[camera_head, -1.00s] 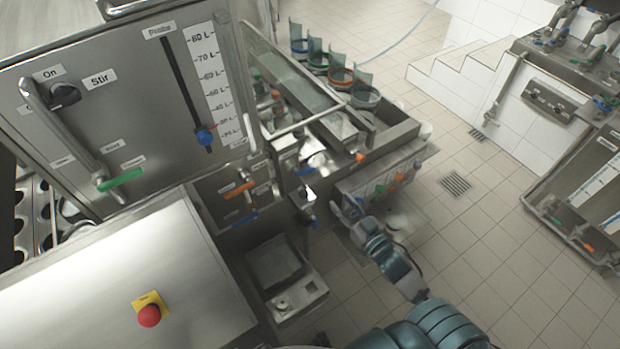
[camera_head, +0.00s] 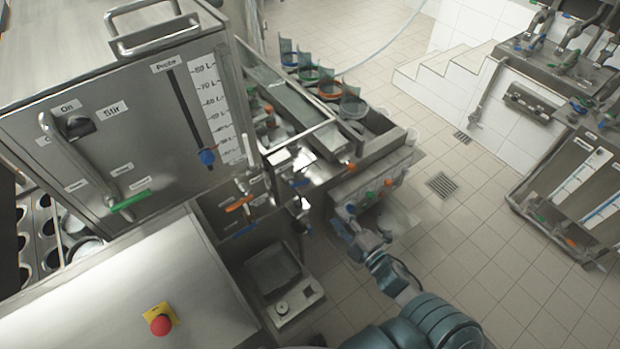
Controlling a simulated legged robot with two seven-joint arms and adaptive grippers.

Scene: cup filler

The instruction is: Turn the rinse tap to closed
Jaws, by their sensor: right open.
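I cannot read which tap is labelled as the rinse tap. A metal panel at the centre right carries a blue tap (camera_head: 350,210), a green tap (camera_head: 369,197) and an orange tap (camera_head: 388,184) in a row. My right gripper (camera_head: 346,229) is open and empty, just below and in front of the blue tap; I cannot tell whether it touches. Left of it, an orange lever (camera_head: 238,203) and a blue lever (camera_head: 243,231) sit on a recessed panel. A green lever (camera_head: 131,200) is on the tall cabinet. My left gripper is not in view.
A steel cabinet (camera_head: 135,150) with a litre scale stands at the left. A red emergency button (camera_head: 161,324) is on the steel top in front. A small scale (camera_head: 283,310) stands low at centre. Cups (camera_head: 353,107) line the far trough. Tiled floor (camera_head: 470,260) is free to the right.

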